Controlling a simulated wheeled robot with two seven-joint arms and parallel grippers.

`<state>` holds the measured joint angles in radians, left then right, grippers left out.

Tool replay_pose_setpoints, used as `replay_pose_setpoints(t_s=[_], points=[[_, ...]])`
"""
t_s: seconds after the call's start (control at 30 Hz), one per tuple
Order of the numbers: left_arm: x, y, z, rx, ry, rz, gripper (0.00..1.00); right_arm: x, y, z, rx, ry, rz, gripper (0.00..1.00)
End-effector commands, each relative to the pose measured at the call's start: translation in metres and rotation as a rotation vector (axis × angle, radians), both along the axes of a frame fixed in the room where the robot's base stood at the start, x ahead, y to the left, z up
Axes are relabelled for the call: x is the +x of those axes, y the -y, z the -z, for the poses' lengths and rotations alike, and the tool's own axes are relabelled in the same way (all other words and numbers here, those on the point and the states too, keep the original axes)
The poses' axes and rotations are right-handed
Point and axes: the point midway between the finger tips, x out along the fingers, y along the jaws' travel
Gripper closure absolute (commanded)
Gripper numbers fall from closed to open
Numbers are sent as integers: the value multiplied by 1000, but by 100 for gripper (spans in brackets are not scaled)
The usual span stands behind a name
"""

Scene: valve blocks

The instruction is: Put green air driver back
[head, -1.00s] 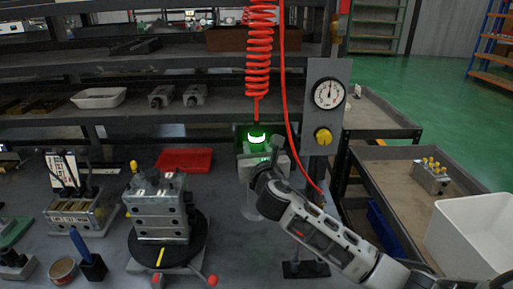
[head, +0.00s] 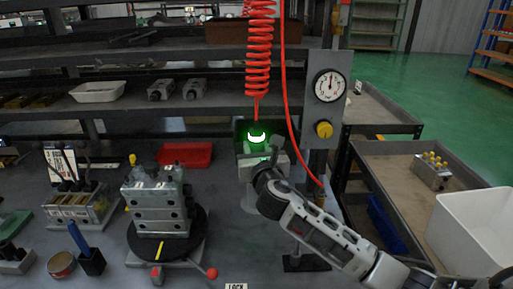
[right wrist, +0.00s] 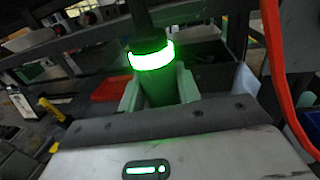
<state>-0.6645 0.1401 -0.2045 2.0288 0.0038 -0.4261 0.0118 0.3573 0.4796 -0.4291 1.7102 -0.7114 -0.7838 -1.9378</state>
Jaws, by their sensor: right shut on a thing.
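The green air driver (head: 257,138) hangs upright below a coiled red hose, with a bright glowing ring around its top. It also shows in the right wrist view (right wrist: 152,72), between the pale fingers of my right gripper (right wrist: 159,90). In the head view my right gripper (head: 259,156) is shut on the driver, in front of a dark panel. The driver's lower end is hidden by the gripper, so I cannot tell what is beneath it. My left gripper is not in view.
A grey post with a gauge (head: 329,86) and yellow knob (head: 323,129) stands right of the driver. The red hose (head: 259,50) hangs close by. A valve block (head: 158,207) on a round turntable and a red tray (head: 185,154) are to the left.

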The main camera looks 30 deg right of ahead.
Motion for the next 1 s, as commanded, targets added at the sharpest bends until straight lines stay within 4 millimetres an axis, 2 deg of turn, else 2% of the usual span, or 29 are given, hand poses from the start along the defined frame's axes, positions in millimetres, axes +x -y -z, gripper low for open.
replay_pose_setpoints(t_s=[0.03, 0.13, 0.17, 0.23, 0.27, 0.57, 0.67, 0.77, 1.0], points=[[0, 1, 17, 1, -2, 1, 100, 0, 0, 0, -1, 7, -1, 100], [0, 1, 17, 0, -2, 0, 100, 0, 0, 0, -1, 7, -1, 100], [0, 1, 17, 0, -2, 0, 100, 0, 0, 0, -1, 7, 0, 64], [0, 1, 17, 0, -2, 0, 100, 0, 0, 1, -1, 7, -1, 44], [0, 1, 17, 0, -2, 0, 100, 0, 0, 1, -1, 6, 0, 41], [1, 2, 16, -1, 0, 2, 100, 0, 0, 6, 0, -5, 1, 41], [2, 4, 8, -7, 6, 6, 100, 0, 0, 5, 1, -3, 1, 41], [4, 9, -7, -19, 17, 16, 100, 0, 0, 4, 1, -2, 0, 41], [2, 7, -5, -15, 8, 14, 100, -59, -18, 3, 1, -2, -3, 41]])
